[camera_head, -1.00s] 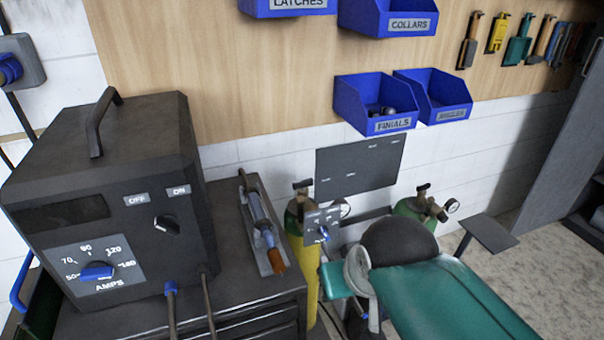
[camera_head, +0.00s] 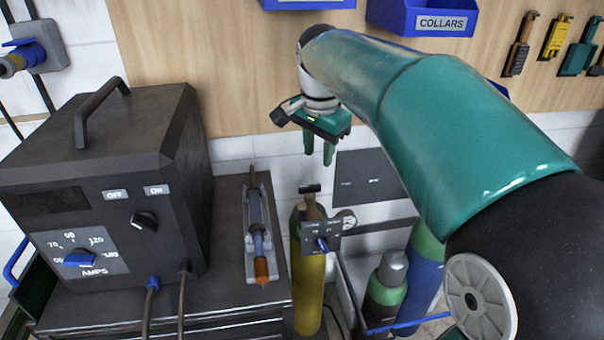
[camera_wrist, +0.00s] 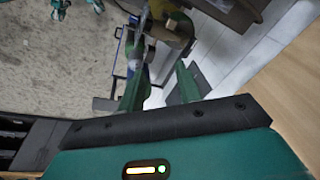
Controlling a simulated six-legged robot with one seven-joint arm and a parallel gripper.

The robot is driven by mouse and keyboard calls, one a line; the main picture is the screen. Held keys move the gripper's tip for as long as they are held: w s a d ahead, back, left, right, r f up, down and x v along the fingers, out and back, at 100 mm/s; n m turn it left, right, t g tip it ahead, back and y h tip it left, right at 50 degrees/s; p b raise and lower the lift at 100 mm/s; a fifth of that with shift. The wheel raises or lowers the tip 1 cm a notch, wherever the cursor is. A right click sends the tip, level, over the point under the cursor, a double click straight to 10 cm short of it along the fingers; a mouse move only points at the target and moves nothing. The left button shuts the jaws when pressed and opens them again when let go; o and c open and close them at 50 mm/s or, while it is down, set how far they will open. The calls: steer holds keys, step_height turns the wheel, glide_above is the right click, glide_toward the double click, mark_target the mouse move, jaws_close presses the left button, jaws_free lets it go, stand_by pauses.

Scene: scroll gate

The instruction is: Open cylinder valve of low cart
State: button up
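The yellow gas cylinder (camera_head: 310,290) stands upright in the low cart (camera_head: 395,327), right of the dark cabinet. Its valve has a dark T-shaped handle (camera_head: 310,188) on a brass-coloured body. A grey plate with a small blue lever (camera_head: 322,243) and a gauge sit just below and right of the handle. My gripper (camera_head: 318,150) hangs fingers-down above the valve, its two green fingers apart and empty. In the wrist view, my gripper's fingers (camera_wrist: 160,85) are also spread, with part of a yellow cylinder (camera_wrist: 172,30) beyond them.
A welder box (camera_head: 100,190) and a clamp-like tool (camera_head: 257,230) sit on the cabinet at left. A green cylinder (camera_head: 385,290) and a blue one (camera_head: 422,275) stand right of the yellow one. A dark panel (camera_head: 368,178) is behind. A blue COLLARS bin (camera_head: 420,20) hangs above.

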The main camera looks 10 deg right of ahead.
mark_target(310, 186)
steer(key=w+d+f+m+g, duration=0.1)
steer(key=w+f+m, duration=0.25)
steer(key=w, duration=0.35)
steer(key=w+d+f+m+g, duration=0.1)
steer(key=w+f+m, duration=0.1)
steer(key=w+m, duration=0.35)
steer(key=shift+n+y, duration=0.3)
steer(key=shift+n, duration=0.5)
steer(key=f, duration=0.9)
steer(key=w+f, duration=0.1)
steer(key=f, duration=0.3)
steer(key=shift+a+f, duration=0.25)
jaws_close()
